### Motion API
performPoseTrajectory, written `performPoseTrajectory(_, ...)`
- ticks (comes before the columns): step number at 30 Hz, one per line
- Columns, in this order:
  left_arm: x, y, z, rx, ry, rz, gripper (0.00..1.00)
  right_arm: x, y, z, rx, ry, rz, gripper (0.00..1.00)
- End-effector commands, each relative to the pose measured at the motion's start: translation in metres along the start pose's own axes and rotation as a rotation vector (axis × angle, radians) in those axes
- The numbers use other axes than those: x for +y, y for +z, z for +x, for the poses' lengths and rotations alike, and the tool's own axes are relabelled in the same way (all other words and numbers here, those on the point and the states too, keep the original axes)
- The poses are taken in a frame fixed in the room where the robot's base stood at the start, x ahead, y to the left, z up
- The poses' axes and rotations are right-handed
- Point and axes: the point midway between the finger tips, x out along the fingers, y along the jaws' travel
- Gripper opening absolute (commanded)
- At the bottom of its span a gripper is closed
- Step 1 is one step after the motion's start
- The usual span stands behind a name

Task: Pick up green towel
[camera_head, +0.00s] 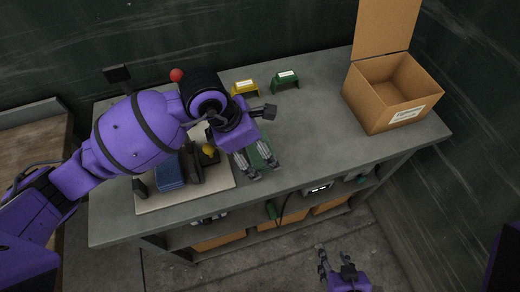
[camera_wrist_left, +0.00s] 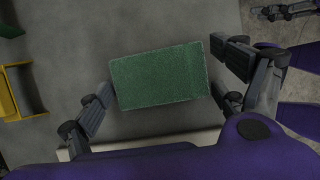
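The green towel (camera_wrist_left: 160,77) lies folded flat on the grey table, seen whole in the left wrist view. In the head view the green towel (camera_head: 262,152) is partly hidden behind my left gripper (camera_head: 257,165). In the left wrist view my left gripper (camera_wrist_left: 165,100) is open, with one finger at each side of the towel. The right finger is very close to the towel's right edge; I cannot tell whether it touches. The left finger is near the left edge. My right gripper (camera_head: 335,262) is open and empty, low in front of the table.
A light board (camera_head: 220,188) with a blue stack (camera_head: 170,172) and dark tools lies left of the towel. A yellow holder (camera_head: 244,88) and a green holder (camera_head: 285,79) stand behind. An open cardboard box (camera_head: 388,104) stands at the right. The table's middle right is clear.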

Motion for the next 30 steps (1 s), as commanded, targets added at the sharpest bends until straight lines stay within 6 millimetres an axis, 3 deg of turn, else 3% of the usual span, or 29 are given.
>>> performPoseTrajectory(1,0.000,0.000,0.000,0.000,0.000,0.000,0.75,0.000,0.000,0.000,0.000,0.000,0.000,0.40)
performPoseTrajectory(5,0.000,0.000,0.000,0.000,0.000,0.000,0.59,0.000,0.000,0.000,-0.001,0.000,0.000,0.40)
performPoseTrajectory(14,0.000,0.001,-0.002,-0.001,0.000,0.000,0.59,0.000,0.002,0.000,-0.003,-0.001,0.000,0.40)
performPoseTrajectory(19,0.001,0.007,-0.015,-0.001,0.002,0.001,0.59,0.000,0.001,0.000,-0.003,0.000,0.000,0.40)
performPoseTrajectory(23,-0.001,0.011,-0.037,-0.001,0.003,0.003,0.59,0.000,0.001,-0.001,-0.003,0.000,0.000,0.40)
performPoseTrajectory(30,-0.029,-0.004,-0.103,0.000,0.006,0.005,0.59,0.000,0.001,-0.002,-0.004,-0.001,-0.002,0.40)
